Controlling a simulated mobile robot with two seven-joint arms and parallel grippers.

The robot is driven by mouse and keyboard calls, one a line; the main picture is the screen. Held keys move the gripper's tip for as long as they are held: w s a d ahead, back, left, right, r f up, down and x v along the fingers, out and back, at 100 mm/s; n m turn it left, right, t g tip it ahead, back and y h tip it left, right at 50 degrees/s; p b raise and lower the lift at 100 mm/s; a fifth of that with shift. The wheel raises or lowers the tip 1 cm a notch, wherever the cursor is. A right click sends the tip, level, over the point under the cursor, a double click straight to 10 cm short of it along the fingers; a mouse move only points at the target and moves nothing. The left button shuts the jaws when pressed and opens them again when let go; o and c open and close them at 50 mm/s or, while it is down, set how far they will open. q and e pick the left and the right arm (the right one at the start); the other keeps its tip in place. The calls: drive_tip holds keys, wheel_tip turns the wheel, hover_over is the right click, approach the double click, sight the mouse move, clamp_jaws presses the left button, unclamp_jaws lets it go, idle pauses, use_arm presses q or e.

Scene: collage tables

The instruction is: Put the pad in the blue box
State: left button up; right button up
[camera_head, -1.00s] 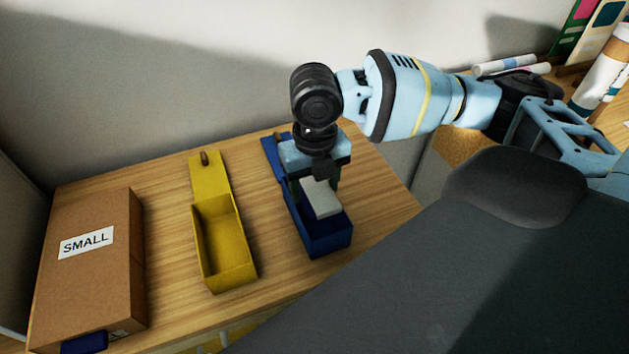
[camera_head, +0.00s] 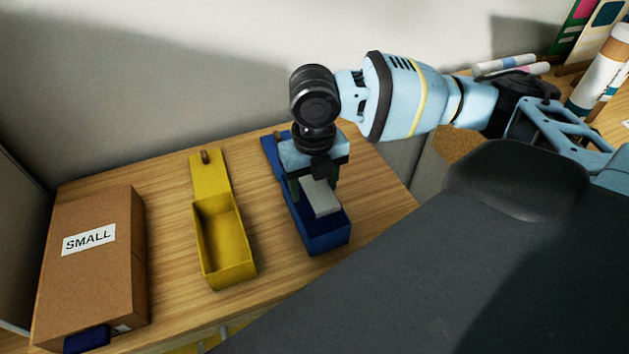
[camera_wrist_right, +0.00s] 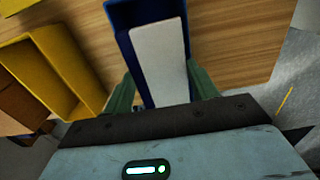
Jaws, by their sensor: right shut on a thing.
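The pad (camera_head: 322,198) is a light grey-white block. My right gripper (camera_head: 318,190) is shut on it and holds it over the blue box (camera_head: 325,240), which is open on the wooden table. In the right wrist view the white pad (camera_wrist_right: 162,60) lies between the green fingers of the gripper (camera_wrist_right: 162,90), with the blue box (camera_wrist_right: 121,14) behind it. The gripper hides part of the box, and I cannot tell whether the pad touches its floor. My left gripper is not in view.
An open yellow box (camera_head: 226,273) stands left of the blue box. A brown carton (camera_head: 90,275) labelled SMALL is at the far left. Bare wooden table (camera_head: 165,250) lies between them. A wall stands behind the table.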

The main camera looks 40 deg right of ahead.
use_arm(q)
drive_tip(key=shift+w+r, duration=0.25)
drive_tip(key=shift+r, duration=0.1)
use_arm(e)
drive_tip(key=shift+f, duration=0.2)
idle(0.5)
drive_tip(key=o, duration=1.4)
drive_tip(key=shift+o, duration=0.2)
drive_tip(key=shift+r+p, duration=1.55)
drive_tip(key=shift+r, duration=0.9)
drive_tip(key=shift+r+p, duration=0.4)
drive_tip(key=shift+r, duration=0.65)
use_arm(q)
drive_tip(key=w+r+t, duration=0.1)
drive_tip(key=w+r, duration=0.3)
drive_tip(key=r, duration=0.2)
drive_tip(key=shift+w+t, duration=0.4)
